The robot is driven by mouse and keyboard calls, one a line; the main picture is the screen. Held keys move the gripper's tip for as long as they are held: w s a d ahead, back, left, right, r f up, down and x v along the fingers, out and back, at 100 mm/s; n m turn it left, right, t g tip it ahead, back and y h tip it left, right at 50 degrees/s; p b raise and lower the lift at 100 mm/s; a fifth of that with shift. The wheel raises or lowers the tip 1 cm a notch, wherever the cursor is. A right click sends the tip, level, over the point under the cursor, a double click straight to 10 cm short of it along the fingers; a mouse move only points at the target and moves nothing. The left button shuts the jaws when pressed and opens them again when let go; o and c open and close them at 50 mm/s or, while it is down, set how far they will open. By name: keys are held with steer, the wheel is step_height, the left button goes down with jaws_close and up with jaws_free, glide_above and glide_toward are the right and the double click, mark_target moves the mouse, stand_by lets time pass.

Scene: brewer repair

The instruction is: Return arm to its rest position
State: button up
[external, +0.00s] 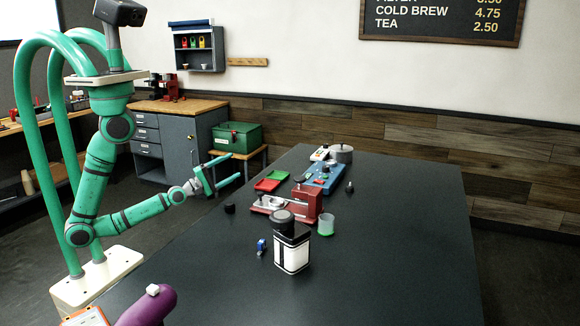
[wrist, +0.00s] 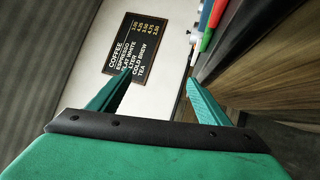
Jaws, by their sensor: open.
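My gripper (external: 226,171) is open and empty in the external view. The wrist view shows my gripper (wrist: 158,95) with nothing between the fingers. Beyond them are the wall and the menu board (wrist: 138,45). My green arm is bent at the elbow, with the forearm reaching toward the table.
On the table stand a black and white brewer (external: 292,250), a red device (external: 304,203), a green-based cup (external: 326,225), a blue device (external: 325,176) and red and green trays (external: 268,184). A purple object (external: 150,305) is at the front. The table's right side is clear.

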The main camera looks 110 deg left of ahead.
steer(key=s+d+f+m+t+h, duration=0.1)
steer(key=d+f+m+h, duration=0.2)
steer(key=d+m+h, duration=0.3)
steer(key=s+d+f+m+t+h, duration=0.1)
steer(key=d+f+m+h, duration=0.3)
steer(key=d+m, duration=1)
steer(key=s+d+f+m+t+h, duration=0.1)
steer(key=s+d+f+m+h, duration=0.2)
steer(key=d+m+h, duration=0.4)
steer(key=d+f+m, duration=0.1)
steer(key=d+m, duration=0.1)
steer(key=d, duration=0.5)
steer(key=shift+s+d+m+h, duration=0.15)
steer(key=shift+d+m+h, duration=0.25)
